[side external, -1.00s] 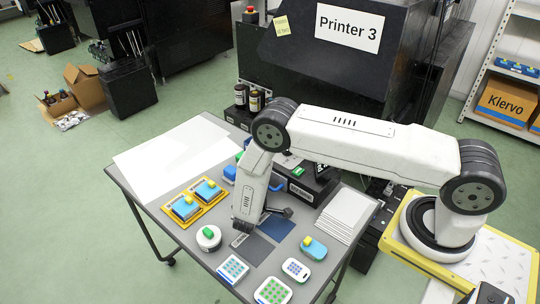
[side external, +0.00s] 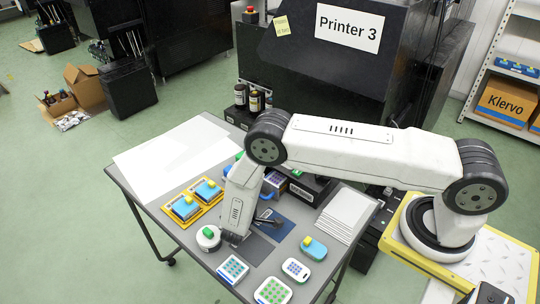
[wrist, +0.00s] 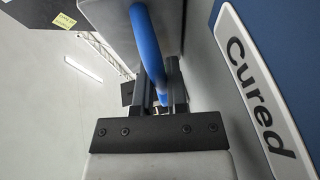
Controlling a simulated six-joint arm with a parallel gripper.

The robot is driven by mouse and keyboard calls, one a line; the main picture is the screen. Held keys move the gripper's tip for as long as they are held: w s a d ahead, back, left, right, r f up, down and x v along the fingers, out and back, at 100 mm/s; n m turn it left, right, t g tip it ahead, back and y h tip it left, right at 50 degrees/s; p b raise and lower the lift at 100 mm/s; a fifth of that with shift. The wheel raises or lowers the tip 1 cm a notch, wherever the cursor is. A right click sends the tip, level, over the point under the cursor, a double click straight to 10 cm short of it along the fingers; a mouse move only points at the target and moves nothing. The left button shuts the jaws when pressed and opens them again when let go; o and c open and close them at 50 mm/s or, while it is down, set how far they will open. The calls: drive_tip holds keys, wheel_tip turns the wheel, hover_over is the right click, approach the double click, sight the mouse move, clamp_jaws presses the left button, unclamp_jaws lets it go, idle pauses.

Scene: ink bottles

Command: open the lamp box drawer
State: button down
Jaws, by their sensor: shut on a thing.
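The lamp box (side external: 308,190) is a dark box with a white label on the grey table, partly behind my arm in the side view. Its drawer (side external: 276,180) stands out to the left of the box, with dotted pads showing inside. In the wrist view a curved blue handle (wrist: 147,40) passes between the two dark fingers of my gripper (wrist: 160,88), which is shut on it. A grey face (wrist: 105,20) lies beyond the handle.
A blue mat with a "Cured" label (wrist: 258,90) lies close beside the gripper. White sheets (side external: 346,215) lie to the right.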

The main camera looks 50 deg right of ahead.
drive_tip(key=shift+a, duration=0.35)
drive_tip(key=c, duration=0.9)
unclamp_jaws()
drive_tip(key=shift+v, duration=3.85)
